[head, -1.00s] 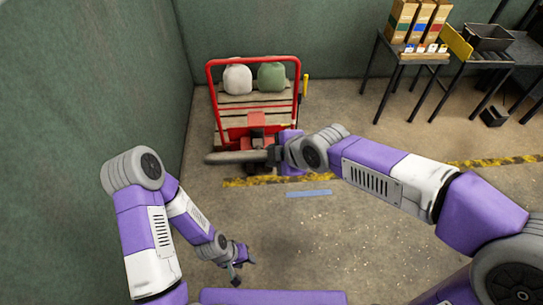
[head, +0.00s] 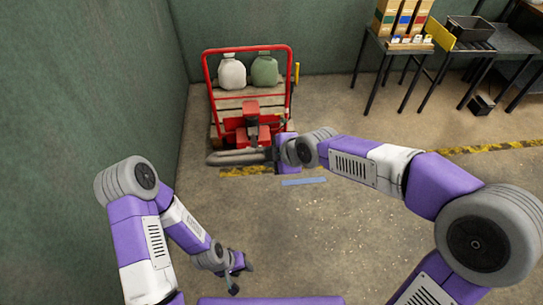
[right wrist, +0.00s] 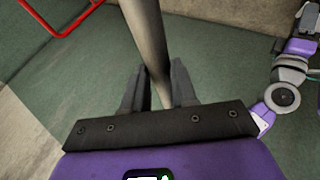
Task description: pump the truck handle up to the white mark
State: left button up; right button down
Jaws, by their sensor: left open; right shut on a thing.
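A pallet truck with a red frame (head: 207,98) and red pump body (head: 253,128) stands by the green wall in the head view. Its thick grey handle bar (head: 235,157) lies crosswise in front of the pump body. My right gripper (head: 275,153) is shut on the bar near its right end. In the right wrist view the grey bar (right wrist: 148,45) runs between the two fingers of that gripper (right wrist: 158,85). My left gripper (head: 241,277) is open and empty, low over the floor, well away from the truck. I cannot make out a white mark.
A white sack (head: 231,72) and a green sack (head: 265,71) sit on the truck's wooden load. A table (head: 386,47) with boxes stands at the back right. A blue strip (head: 303,181) lies on the floor. The floor in front is clear.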

jog(key=c, duration=0.9)
grip_release()
jog(key=shift+f, duration=0.2)
jog(key=shift+r, duration=0.15)
